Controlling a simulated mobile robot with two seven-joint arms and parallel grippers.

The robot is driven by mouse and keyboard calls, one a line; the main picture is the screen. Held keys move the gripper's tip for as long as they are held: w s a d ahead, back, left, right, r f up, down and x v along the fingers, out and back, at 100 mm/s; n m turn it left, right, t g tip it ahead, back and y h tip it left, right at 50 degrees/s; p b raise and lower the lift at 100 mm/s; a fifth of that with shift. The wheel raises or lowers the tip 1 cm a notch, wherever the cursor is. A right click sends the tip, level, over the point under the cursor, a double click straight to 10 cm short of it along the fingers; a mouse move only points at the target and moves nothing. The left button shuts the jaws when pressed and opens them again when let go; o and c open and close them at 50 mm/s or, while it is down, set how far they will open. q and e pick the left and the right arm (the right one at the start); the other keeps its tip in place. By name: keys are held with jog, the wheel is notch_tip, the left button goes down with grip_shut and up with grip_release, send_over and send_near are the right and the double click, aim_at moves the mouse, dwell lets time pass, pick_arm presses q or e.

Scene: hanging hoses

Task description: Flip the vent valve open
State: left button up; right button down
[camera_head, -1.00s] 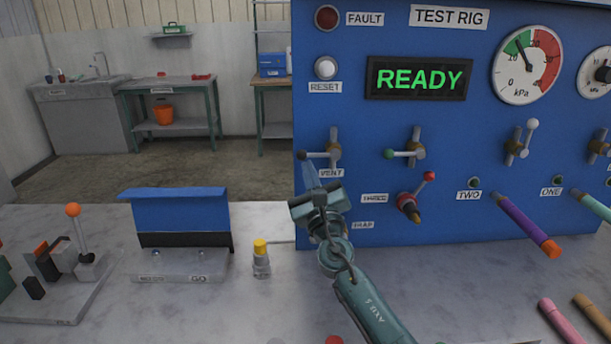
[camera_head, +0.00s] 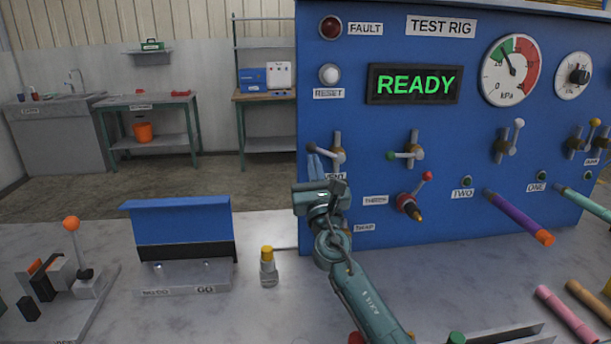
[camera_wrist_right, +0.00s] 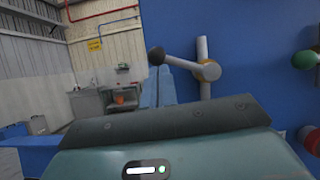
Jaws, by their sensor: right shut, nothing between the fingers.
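The vent valve (camera_head: 337,152) is on the left of the blue panel, with a pale upright pipe and a brass hub. Its lever points left, nearly level, ending in a dark ball knob (camera_head: 312,148). The VENT label below is partly covered by my gripper. My right gripper (camera_head: 316,166) is shut and empty, its blue fingers pointing up just below the knob. The right wrist view shows the knob (camera_wrist_right: 157,56) directly above the fingertips (camera_wrist_right: 159,75); I cannot tell whether they touch. My left gripper is out of view.
Right of the vent valve is a valve with a green-knobbed lever (camera_head: 402,155); below it is a red-knobbed one (camera_head: 410,202). A purple hose (camera_head: 518,218) sticks out further right. A yellow-capped bottle (camera_head: 268,267) and a blue-topped stand (camera_head: 182,222) are on the bench.

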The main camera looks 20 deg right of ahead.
jog(key=m+h, duration=0.1)
jog(key=r+m+h, duration=0.1)
jog(key=m, duration=0.1)
jog(key=m+g+h, duration=0.1)
jog(key=shift+r+m, duration=0.3)
jog(key=shift+r, duration=0.05)
jog(key=shift+s+d+r+m+g+h+p, duration=0.15)
jog(key=shift+d+r+m+g+h+p, duration=0.5)
jog(key=shift+m, duration=1.75)
jog(key=shift+s+d+r+m+g+h+p, duration=0.2)
jog(key=shift+d+r+m+g+h, duration=0.3)
jog(key=shift+r+m+g+h, duration=1.3)
jog(key=shift+s+d+f+m+g+y+p, duration=0.15)
jog(key=shift+d+f+m+g+p, duration=0.35)
jog(key=shift+m, duration=2.5)
jog(key=shift+d+r, duration=0.1)
jog(key=shift+r, duration=0.05)
